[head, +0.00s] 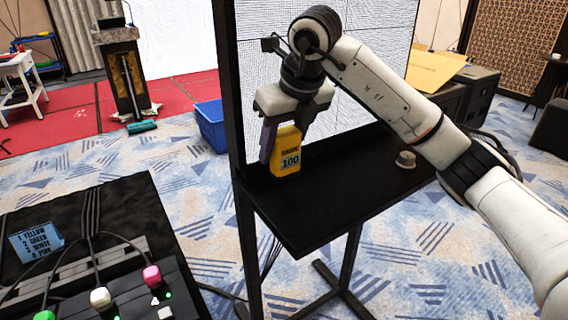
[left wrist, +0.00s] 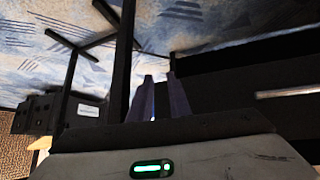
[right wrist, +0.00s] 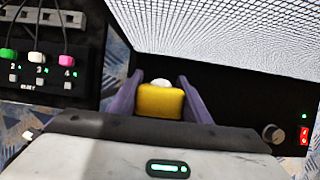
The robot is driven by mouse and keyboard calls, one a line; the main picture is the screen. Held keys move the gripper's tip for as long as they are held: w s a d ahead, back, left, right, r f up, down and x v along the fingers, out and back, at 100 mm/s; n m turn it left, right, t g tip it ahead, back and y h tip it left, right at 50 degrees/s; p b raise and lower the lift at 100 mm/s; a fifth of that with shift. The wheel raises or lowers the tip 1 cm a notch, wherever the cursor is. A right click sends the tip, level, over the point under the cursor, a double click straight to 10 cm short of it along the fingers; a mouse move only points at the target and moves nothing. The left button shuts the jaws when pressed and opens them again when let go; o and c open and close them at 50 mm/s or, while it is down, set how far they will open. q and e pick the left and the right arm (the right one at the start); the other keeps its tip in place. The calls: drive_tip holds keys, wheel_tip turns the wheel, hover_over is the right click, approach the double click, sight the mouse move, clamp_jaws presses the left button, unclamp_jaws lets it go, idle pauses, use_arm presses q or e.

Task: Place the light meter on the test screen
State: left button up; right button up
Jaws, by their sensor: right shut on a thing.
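The light meter (head: 287,150) is a yellow block marked 100, upright at the left end of the black shelf; I cannot tell whether it touches the shelf. My right gripper (head: 278,145) is shut on it from above. In the right wrist view the meter (right wrist: 161,101), with a white dome, sits between the purple fingers (right wrist: 160,95). The test screen (head: 370,60) is a white gridded panel in a black frame behind the shelf. My left gripper (left wrist: 161,95) shows only in the left wrist view, its fingers close together with nothing seen between them.
The black shelf (head: 335,190) is mostly bare, with a round grey knob (head: 405,160) at right. A blue bin (head: 211,125) lies on the floor behind the frame's left post.

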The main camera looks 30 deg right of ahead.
sight(290, 133)
drive_tip(key=shift+f, duration=2.15)
drive_tip(key=o, duration=1.1)
drive_tip(key=shift+o, duration=0.2)
drive_tip(key=v, duration=1.2)
drive_tip(key=shift+w+r, duration=0.1)
drive_tip(key=shift+r, duration=0.05)
